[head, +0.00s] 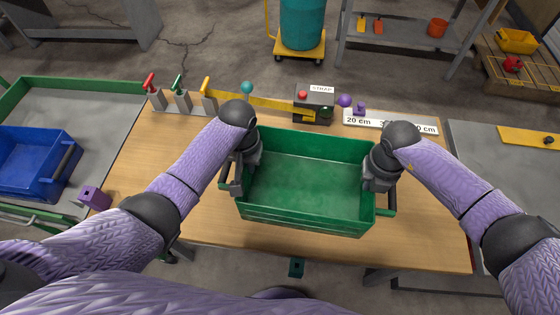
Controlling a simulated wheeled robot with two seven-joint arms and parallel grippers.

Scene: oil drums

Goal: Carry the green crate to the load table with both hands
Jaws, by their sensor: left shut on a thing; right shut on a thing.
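The green crate (305,217) is in the middle of the head view, over the wooden table (430,240). It looks empty and roughly level; I cannot tell whether its base touches the table. My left gripper (236,180) is shut on the crate's left handle. My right gripper (380,182) is shut on the crate's right handle. The fingertips are partly hidden by the wrists. I cannot tell which surface is the load table.
Behind the crate stand levers with red, green and yellow handles (206,88), a strap box (314,103) and a ruler plate (390,121). A blue crate (35,165) sits on the left, a grey table (500,170) on the right. A teal drum (303,25) stands on a yellow cart.

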